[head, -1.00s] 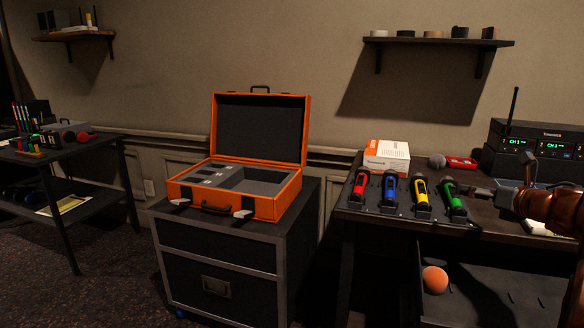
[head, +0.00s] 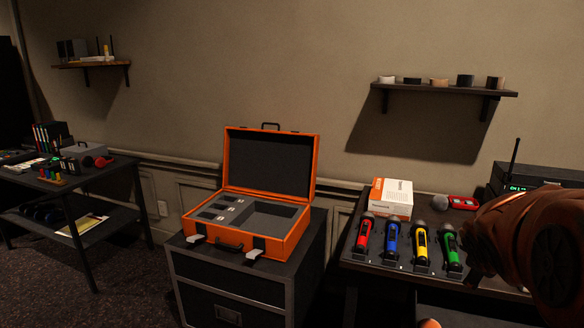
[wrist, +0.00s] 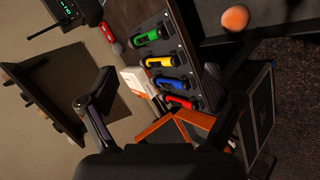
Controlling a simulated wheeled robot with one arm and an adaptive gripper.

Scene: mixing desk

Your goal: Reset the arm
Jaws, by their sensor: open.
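My arm, in copper-brown, enters the head view at the right edge, over the right-hand desk; the gripper itself is not visible there. In the wrist view my gripper (wrist: 165,108) is open, with its two dark fingers spread apart and nothing between them. Beyond the fingers lie the desk's microphones: green (wrist: 152,36), yellow (wrist: 163,62), blue (wrist: 169,85) and red (wrist: 181,103). In the head view the red (head: 363,234), blue (head: 391,240), yellow (head: 421,247) and green (head: 451,248) microphones stand in a row on a dark holder.
An open orange case (head: 290,242) with grey foam sits on a dark cabinet (head: 205,275). A white and orange box (head: 397,198) and a red device (head: 463,203) are behind the microphones. Shelves hang on the wall. An orange ball (wrist: 235,19) lies below the desk top.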

